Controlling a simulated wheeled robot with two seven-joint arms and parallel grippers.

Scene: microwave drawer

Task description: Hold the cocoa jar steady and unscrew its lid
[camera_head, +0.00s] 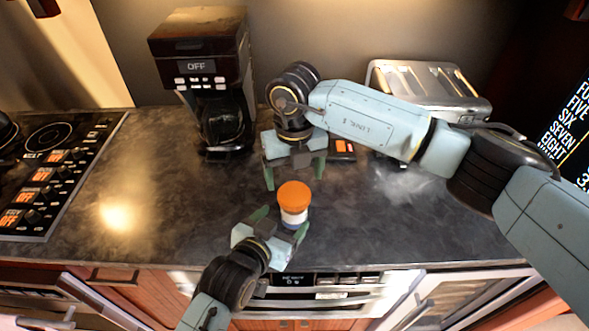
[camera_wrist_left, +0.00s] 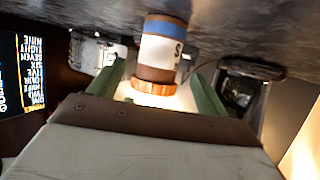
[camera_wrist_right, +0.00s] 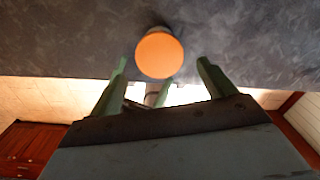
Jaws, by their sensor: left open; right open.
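The cocoa jar stands upright on the dark counter near its front edge, with an orange lid (camera_head: 294,195) on a white body (camera_head: 293,217) with a blue band. My left gripper (camera_head: 281,223) is open at the jar's front left. In the left wrist view, which is upside down, the jar (camera_wrist_left: 161,50) shows between the spread fingers; whether they touch it I cannot tell. My right gripper (camera_head: 295,172) is open above and behind the jar, fingers pointing down. In the right wrist view the round lid (camera_wrist_right: 159,54) shows between the open fingers, seemingly beyond their tips.
A coffee maker (camera_head: 205,80) stands at the back left and a silver toaster (camera_head: 430,85) at the back right, behind my right arm. A stovetop (camera_head: 50,170) is at the left. The counter left of the jar (camera_head: 160,190) is clear.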

